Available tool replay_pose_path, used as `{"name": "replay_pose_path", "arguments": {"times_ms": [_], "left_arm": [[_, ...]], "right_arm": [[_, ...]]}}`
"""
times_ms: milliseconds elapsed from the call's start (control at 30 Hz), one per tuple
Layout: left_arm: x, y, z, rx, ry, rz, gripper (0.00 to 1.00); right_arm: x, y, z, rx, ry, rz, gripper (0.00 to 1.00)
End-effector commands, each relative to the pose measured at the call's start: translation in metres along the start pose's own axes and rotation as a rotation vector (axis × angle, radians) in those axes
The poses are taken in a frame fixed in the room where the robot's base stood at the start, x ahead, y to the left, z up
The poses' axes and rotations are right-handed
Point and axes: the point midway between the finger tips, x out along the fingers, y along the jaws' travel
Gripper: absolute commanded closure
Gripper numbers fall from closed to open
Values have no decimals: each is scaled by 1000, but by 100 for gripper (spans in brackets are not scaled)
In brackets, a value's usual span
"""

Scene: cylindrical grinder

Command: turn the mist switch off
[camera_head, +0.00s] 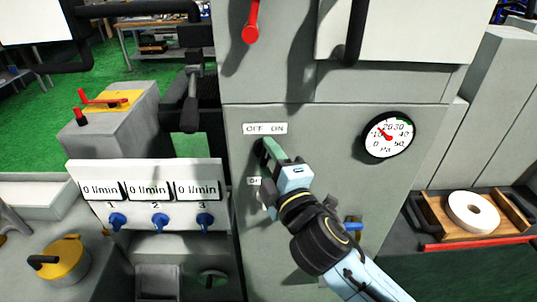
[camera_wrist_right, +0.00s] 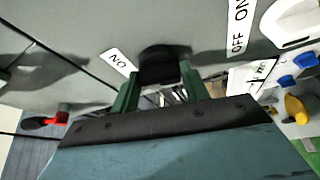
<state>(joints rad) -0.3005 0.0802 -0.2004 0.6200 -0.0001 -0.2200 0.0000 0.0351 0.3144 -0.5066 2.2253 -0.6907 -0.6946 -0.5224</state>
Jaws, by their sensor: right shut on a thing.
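My right gripper (camera_head: 266,148) reaches up to the grey front panel of the machine, just below a white "OFF ON" label (camera_head: 265,129). In the right wrist view its green fingers (camera_wrist_right: 160,88) are shut on a black switch knob (camera_wrist_right: 165,65) that stands out from the panel. The "OFF ON" label (camera_wrist_right: 240,25) also shows there, and a small label (camera_wrist_right: 118,62) sits on the other side of the knob. In the head view the knob is hidden by the gripper, so I cannot tell which way it points. My left gripper is not in view.
A pressure gauge (camera_head: 389,136) is to the right of the gripper. A red lever (camera_head: 251,30) hangs above. A flow panel (camera_head: 146,190) with blue valves stands at left. A blue-handled valve (camera_head: 353,226) is beside my right arm. A white ring (camera_head: 473,211) lies in a wooden tray.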

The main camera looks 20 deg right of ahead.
Motion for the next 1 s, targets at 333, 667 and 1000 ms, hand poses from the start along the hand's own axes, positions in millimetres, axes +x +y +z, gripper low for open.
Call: {"name": "replay_pose_path", "arguments": {"times_ms": [333,667,1000], "left_arm": [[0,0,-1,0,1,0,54],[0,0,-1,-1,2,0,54],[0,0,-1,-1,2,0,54]], "right_arm": [[0,2,0,-171,1,-66,78],[0,2,0,-214,-1,-87,77],[0,2,0,-216,-1,-87,52]]}}
